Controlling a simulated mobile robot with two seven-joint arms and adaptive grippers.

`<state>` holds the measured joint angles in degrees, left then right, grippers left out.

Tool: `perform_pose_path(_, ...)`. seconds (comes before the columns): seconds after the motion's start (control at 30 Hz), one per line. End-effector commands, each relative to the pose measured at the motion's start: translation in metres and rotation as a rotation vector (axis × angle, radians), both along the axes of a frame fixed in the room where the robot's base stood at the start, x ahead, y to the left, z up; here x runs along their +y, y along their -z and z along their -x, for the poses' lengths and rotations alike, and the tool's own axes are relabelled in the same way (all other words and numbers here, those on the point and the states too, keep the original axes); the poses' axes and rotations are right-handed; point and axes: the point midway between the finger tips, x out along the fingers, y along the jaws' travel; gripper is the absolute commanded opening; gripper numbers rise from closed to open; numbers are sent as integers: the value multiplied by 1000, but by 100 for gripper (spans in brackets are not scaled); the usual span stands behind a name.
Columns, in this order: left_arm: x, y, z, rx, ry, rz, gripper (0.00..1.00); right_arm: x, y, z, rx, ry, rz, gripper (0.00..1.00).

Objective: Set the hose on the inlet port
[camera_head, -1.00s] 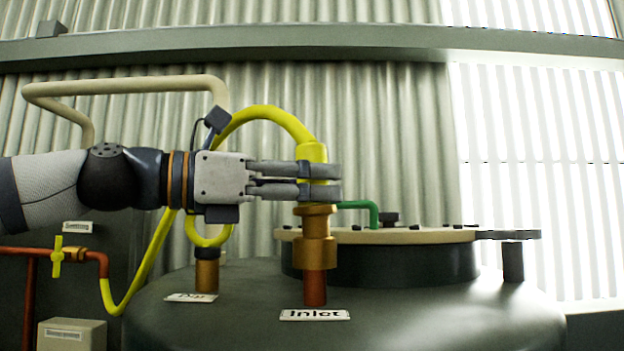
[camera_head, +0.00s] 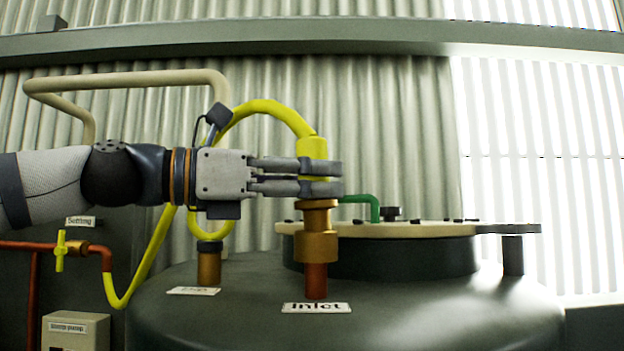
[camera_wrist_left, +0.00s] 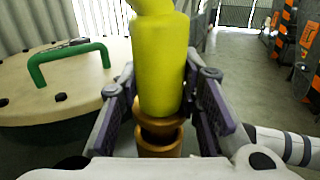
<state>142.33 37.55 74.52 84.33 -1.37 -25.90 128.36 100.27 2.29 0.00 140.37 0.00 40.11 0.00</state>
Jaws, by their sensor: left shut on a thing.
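The yellow hose (camera_head: 265,107) arches over my left gripper and comes down to a thicker yellow end (camera_head: 313,148). My left gripper (camera_head: 318,178) is shut on this hose end, which stands upright. The brass inlet port (camera_head: 316,235) rises from the tank behind an "Inlet" label (camera_head: 316,308). The hose end is directly over the port, at its top rim. In the left wrist view the hose end (camera_wrist_left: 160,65) is between the fingers, its lower edge at the brass port (camera_wrist_left: 158,145). The fingers partly hide the joint, so I cannot tell how deeply it sits. My right gripper is not in view.
A second brass port (camera_head: 208,265) stands to the left with its own label (camera_head: 194,291). A round lid (camera_head: 420,230) with a green handle (camera_head: 365,200) is close on the right. A red pipe with a yellow valve (camera_head: 60,250) is at far left.

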Motion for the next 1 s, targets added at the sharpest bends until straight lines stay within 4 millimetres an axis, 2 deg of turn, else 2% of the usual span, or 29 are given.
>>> perform_pose_path(0.03,-3,20,-6,25,10,-25,0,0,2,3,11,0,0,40)
perform_pose_path(0.47,-1,21,-7,25,10,-24,0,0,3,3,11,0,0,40)
perform_pose_path(0.67,-1,19,-7,25,10,-25,0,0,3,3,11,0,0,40)
perform_pose_path(1.0,0,2,-7,20,5,-20,0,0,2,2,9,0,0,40)
